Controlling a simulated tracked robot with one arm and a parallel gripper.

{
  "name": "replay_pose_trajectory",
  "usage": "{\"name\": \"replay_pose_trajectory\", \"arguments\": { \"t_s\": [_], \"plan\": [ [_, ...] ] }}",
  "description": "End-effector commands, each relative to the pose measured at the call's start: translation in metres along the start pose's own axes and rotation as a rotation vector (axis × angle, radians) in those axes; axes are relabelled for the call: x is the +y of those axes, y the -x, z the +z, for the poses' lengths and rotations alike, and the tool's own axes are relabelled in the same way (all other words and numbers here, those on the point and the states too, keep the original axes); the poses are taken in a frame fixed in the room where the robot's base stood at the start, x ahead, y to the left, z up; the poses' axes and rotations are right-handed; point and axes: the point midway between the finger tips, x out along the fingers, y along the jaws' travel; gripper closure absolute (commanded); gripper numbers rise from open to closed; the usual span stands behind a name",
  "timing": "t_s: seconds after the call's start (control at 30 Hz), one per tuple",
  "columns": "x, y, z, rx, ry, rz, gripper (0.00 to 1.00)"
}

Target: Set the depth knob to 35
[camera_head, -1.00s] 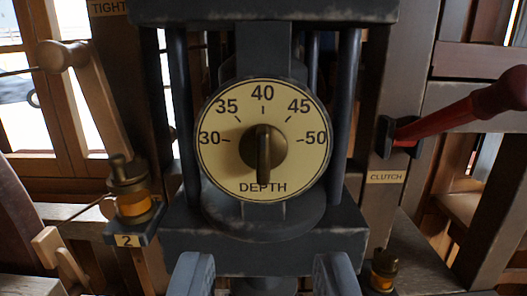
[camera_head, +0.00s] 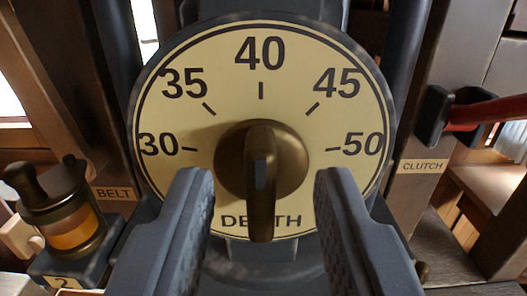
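The depth knob (camera_head: 262,175) is a dark bronze knob with a raised grip bar at the centre of a round cream dial (camera_head: 262,110). The dial is marked 30, 35, 40, 45 and 50, with the word DEPTH at the bottom. The bar stands upright in the picture, its thick end hanging down over DEPTH. Which end is the pointer I cannot tell. My gripper (camera_head: 263,185) is open, one finger on each side of the bar's lower part, with clear gaps. The fingers appear in front of the dial's lower part and partly hide it.
A red lever (camera_head: 490,112) with a CLUTCH label (camera_head: 422,166) is at the right. An amber glass oiler (camera_head: 70,225) on a bracket and a BELT label (camera_head: 115,194) are at the left. Dark posts flank the dial.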

Motion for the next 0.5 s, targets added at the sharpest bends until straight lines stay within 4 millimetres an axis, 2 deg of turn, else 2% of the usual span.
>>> {"name": "replay_pose_trajectory", "arguments": {
  "t_s": [0.13,0.43,0.47,0.5],
  "plan": [
    [-0.001,-0.0071,-0.0008,0.001,0.0,-0.002,0.68],
    [-0.0012,-0.0082,-0.0006,0.002,0.0,-0.003,0.68],
    [-0.0012,-0.0081,-0.0006,0.002,0.001,-0.003,0.74],
    [-0.0012,-0.0081,-0.0006,0.002,0.0,-0.003,0.85]
  ]
}}
